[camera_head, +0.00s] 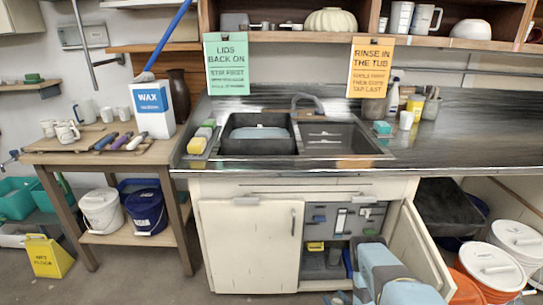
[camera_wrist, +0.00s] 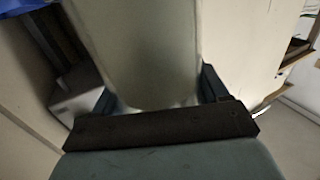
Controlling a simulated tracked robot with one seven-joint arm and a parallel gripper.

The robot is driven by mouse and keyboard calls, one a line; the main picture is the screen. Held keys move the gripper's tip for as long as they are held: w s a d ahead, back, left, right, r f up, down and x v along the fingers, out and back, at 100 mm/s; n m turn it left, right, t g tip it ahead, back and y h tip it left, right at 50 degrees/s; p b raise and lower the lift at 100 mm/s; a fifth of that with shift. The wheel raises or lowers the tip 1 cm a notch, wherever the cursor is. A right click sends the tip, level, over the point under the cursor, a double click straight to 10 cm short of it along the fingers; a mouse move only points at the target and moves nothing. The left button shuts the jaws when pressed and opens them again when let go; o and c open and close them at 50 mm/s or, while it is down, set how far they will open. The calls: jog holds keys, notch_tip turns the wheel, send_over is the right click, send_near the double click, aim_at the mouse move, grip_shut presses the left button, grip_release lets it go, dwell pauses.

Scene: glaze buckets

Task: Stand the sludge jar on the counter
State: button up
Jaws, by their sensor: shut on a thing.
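The sludge jar (camera_wrist: 145,45) is a pale, grey-green, smooth-sided vessel filling the upper middle of the wrist view. My gripper (camera_wrist: 158,92) has one dark finger on each side of it and is shut on it. The jar's top runs out of the picture and its contents are hidden. In the head view my blue-grey arm is low in front of the open cupboard under the sink; I cannot make out the jar there. The dark metal counter (camera_head: 460,140) runs along the wall above the cupboard.
The cupboard's right door (camera_head: 418,250) stands open beside my arm; its left door (camera_head: 248,245) is shut. The sink (camera_head: 325,138) takes up the counter's left part. A green sponge (camera_head: 382,127), white cup (camera_head: 406,120) and bottles stand right of it. The counter's right front is clear.

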jog(key=shift+s+d, duration=0.1)
jog(key=shift+s, duration=0.15)
jog(key=shift+w+r, duration=0.55)
jog(key=w+r+m+h, duration=0.1)
jog(key=w+r, duration=0.3)
jog(key=r, duration=0.4)
jog(key=w+a+r+m+t+h, duration=0.15)
jog(key=w+r, duration=0.25)
jog(key=r, duration=0.4)
jog(key=w+r+h, duration=0.1)
jog(key=w+r, duration=0.2)
jog(key=r, duration=0.5)
jog(key=s+a+r+m+h, duration=0.1)
jog(key=s+a+r, duration=0.1)
jog(key=r, duration=1.1)
jog(key=s+a+r+m+h, duration=0.1)
jog(key=a+r+h, duration=0.1)
jog(key=r, duration=1.1)
jog(key=shift+s+a, duration=0.25)
jog(key=shift+s, duration=0.1)
jog(key=shift+s+h, duration=0.15)
jog(key=shift+h, duration=0.1)
